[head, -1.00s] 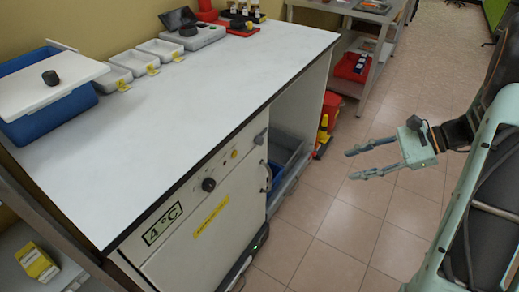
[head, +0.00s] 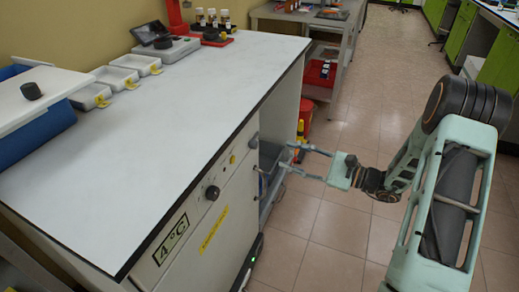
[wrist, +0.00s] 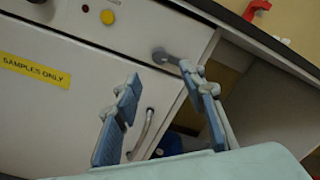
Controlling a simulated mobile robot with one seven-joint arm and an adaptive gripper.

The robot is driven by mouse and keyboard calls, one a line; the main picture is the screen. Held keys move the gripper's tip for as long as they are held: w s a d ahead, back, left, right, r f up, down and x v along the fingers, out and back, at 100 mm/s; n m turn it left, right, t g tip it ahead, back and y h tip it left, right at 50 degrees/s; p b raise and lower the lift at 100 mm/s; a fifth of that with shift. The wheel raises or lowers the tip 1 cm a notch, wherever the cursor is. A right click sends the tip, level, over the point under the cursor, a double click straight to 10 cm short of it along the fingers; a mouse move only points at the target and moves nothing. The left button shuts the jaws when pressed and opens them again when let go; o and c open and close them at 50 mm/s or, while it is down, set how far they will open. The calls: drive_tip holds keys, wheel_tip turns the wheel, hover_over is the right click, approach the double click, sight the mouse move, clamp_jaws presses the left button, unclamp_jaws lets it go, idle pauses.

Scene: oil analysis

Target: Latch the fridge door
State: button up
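The fridge (head: 228,212) is a pale cabinet front under the white worktop, with a "4 °C" label and a yellow "SAMPLES ONLY" label. In the wrist view its door (wrist: 75,105) looks about flush with the panel above, and a curved metal handle (wrist: 143,133) is on its right side. A small grey latch lever (wrist: 162,56) is near the door's upper right corner, its right end partly hidden by a finger. My gripper (head: 285,155) is open and empty, in front of the fridge's right end. In the wrist view its fingers (wrist: 160,82) are spread below and beside the lever; contact is unclear.
An open bay with a grey bin (head: 271,172) is right of the fridge. A shelf with a red box (head: 320,72) stands further back.

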sight(257, 145)
drive_tip(key=b+x, duration=0.1)
drive_tip(key=x, duration=0.8)
drive_tip(key=shift+a, duration=0.25)
clamp_jaws()
